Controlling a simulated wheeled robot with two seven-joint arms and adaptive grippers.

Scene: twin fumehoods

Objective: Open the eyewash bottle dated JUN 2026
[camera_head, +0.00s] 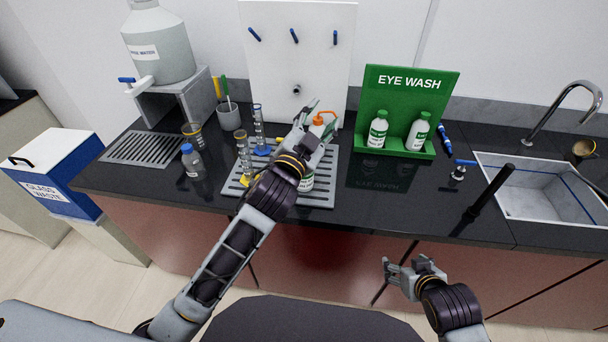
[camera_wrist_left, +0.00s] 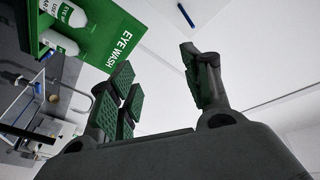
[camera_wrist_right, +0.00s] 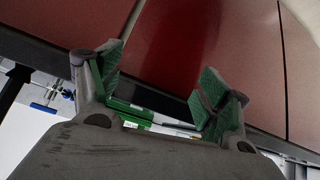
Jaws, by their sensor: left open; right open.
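Two white eyewash bottles with green caps, one left (camera_head: 378,130) and one right (camera_head: 418,131), stand upright in the green EYE WASH stand (camera_head: 405,100). Both also show at the upper left of the left wrist view. Another white bottle with a green label (camera_head: 307,181) stands on the grey drain tray (camera_head: 318,197), partly hidden by my left arm. No date is legible. My left gripper (camera_head: 318,119) is open above the back of this tray, left of the stand; its fingers look empty in the left wrist view (camera_wrist_left: 158,76). My right gripper (camera_head: 390,272) is open and empty in front of the counter.
An orange-topped item (camera_head: 323,117) is partly hidden by my left gripper. Measuring cylinders (camera_head: 258,130) and a blue-capped bottle (camera_head: 191,162) stand to the left. A sink (camera_head: 545,190) with a tap is at right. The counter before the stand is clear.

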